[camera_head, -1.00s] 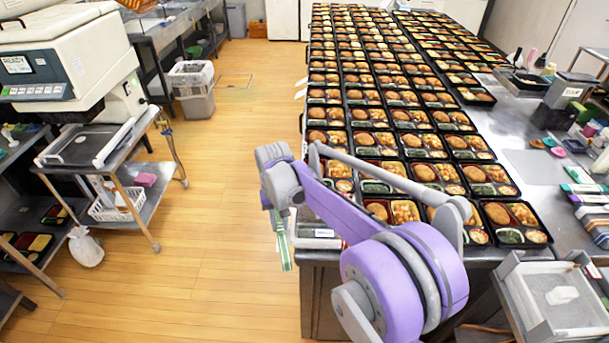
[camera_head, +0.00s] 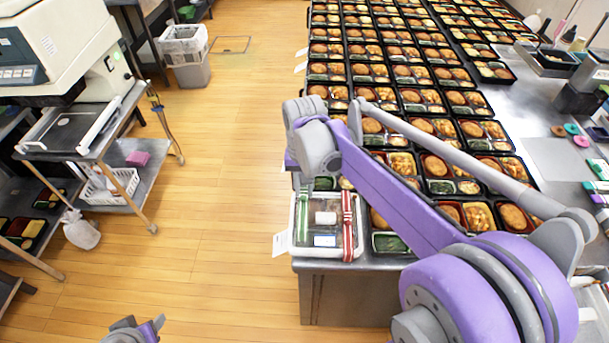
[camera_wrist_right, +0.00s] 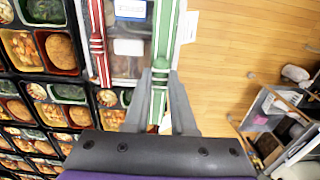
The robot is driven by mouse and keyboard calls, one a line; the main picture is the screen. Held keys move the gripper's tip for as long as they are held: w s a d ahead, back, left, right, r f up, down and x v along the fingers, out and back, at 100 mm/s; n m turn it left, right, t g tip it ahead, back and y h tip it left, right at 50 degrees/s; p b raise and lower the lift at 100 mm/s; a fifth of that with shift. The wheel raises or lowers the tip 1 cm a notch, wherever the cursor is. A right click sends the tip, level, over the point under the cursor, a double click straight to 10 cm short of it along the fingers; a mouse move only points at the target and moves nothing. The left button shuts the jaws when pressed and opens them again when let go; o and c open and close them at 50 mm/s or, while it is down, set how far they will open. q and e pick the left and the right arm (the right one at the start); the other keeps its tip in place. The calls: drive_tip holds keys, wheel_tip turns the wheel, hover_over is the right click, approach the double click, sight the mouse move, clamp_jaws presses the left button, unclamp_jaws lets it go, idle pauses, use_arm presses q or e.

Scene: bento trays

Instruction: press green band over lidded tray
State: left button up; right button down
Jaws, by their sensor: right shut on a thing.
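The lidded tray (camera_head: 325,215) has a clear lid and sits at the near left corner of the metal counter. A red and white band (camera_head: 348,228) runs across its right side. The green and white band (camera_head: 302,215) lies along its left side; I cannot tell whether it touches the lid. My right gripper (camera_head: 304,182) is above the tray's far left part. In the right wrist view, my right gripper (camera_wrist_right: 161,78) is shut on the green band (camera_wrist_right: 163,35), beside the tray (camera_wrist_right: 128,45). My left gripper (camera_head: 136,330) is at the bottom edge, partly cut off, away from the tray.
Rows of open black bento trays (camera_head: 439,188) fill the counter beyond and right of the lidded tray. A white slip (camera_head: 281,243) sticks out at its left. The wooden floor (camera_head: 225,180) left of the counter is clear. A machine on a cart (camera_head: 85,130) stands farther left.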

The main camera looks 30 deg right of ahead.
sight(304, 202)
drive_tip(key=shift+s+a+f, duration=0.15)
drive_tip(key=shift+s+f, duration=0.05)
drive_tip(key=shift+s+f+b, duration=0.2)
drive_tip(key=shift+f+b, duration=0.15)
drive_tip(key=shift+f, duration=0.2)
wheel_tip(304, 202, down, 2)
drive_tip(key=shift+w+f+b, duration=0.1)
drive_tip(key=shift+f+b, duration=0.1)
drive_tip(key=shift+b, duration=0.35)
drive_tip(key=shift+f+b, duration=0.35)
drive_tip(key=shift+f, duration=0.25)
use_arm(q)
drive_tip(key=s+f, duration=0.1)
drive_tip(key=f, duration=0.1)
drive_tip(key=s+f, duration=0.1)
drive_tip(key=shift+s+a+f, duration=0.15)
drive_tip(key=shift+s+f, duration=0.05)
drive_tip(key=shift+f, duration=0.15)
drive_tip(key=shift+w, duration=0.1)
use_arm(e)
drive_tip(key=shift+w, duration=0.1)
use_arm(q)
drive_tip(key=shift+s+f+b, duration=0.25)
drive_tip(key=shift+f+b, duration=0.15)
drive_tip(key=shift+f, duration=0.2)
use_arm(e)
drive_tip(key=shift+f, duration=0.6)
